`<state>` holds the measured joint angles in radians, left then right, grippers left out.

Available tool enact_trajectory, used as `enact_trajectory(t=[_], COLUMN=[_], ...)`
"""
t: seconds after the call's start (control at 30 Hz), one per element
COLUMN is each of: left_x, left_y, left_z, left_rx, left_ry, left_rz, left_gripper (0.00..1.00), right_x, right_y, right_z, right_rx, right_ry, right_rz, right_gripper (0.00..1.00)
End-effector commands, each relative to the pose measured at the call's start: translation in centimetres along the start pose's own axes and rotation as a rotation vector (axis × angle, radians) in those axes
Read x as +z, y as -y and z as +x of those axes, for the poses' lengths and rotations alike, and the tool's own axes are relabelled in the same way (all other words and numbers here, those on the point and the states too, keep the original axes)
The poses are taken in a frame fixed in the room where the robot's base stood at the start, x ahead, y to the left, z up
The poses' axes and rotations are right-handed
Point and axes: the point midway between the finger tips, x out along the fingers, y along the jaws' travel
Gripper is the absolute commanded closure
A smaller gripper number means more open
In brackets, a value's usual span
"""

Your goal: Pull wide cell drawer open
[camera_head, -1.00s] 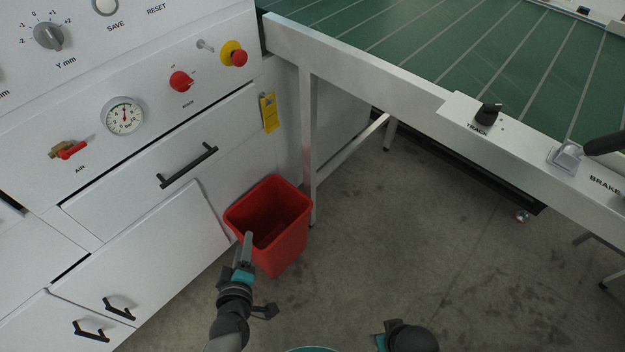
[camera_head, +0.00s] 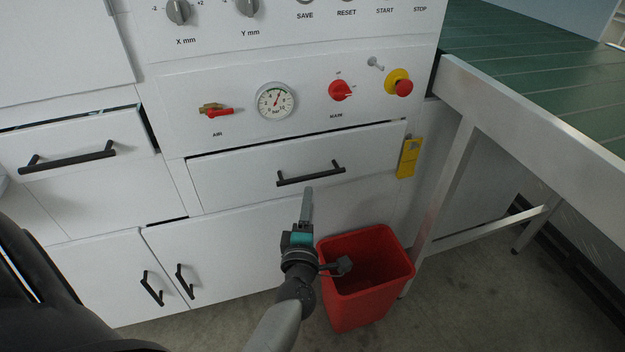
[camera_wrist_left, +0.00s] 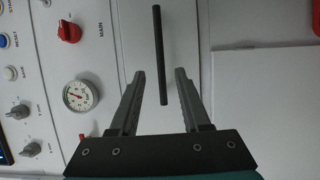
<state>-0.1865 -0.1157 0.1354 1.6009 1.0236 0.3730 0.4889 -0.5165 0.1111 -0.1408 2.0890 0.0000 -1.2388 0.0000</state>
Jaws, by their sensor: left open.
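A wide white drawer (camera_head: 235,178) with a black bar handle (camera_head: 311,173) sits below the gauge panel. It looks shut, with a thin dark gap along its top edge. My left gripper (camera_head: 308,192) is open and empty, just in front of and below the handle in the head view. In the left wrist view the handle (camera_wrist_left: 160,55) lies ahead of my left gripper (camera_wrist_left: 160,75), its near end lined up between the two open fingers. I cannot tell whether they touch it. My right gripper is not in view.
A red bin (camera_head: 365,285) stands on the floor right beside my left gripper. A second drawer (camera_head: 75,145) at left stands slightly open. A yellow tag (camera_head: 409,158) hangs right of the wide drawer. A metal-framed table (camera_head: 540,130) stands at right.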

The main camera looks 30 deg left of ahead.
Motion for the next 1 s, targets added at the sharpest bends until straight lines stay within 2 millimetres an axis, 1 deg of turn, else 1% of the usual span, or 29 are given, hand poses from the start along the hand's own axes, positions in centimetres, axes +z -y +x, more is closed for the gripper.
enact_trajectory(t=[0.03, 0.3, 0.5, 0.7, 0.97, 1.0], left_x=[0.0, 0.0, 0.0, 0.0, 0.0, 0.0], left_y=[0.1, 0.1, 0.1, 0.1, 0.0, 0.0], left_z=[1.1, 5.7, 8.1, 9.2, 9.3, 9.3], left_rx=[0.003, 0.002, 0.001, -0.001, -0.001, -0.001], left_ry=[-0.001, 0.0, 0.001, 0.001, 0.001, 0.001], left_rz=[-0.002, 0.0, 0.001, 0.001, 0.002, 0.002], left_gripper=[0.53, 0.53, 0.53, 0.53, 0.53, 0.54], right_x=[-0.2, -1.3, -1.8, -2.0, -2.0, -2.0], right_y=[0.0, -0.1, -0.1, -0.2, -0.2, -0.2], right_z=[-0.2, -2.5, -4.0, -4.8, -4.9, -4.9], right_rx=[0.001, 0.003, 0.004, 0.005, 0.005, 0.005], right_ry=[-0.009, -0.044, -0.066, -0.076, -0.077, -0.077], right_rz=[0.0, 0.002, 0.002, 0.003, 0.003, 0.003], right_gripper=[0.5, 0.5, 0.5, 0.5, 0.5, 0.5])
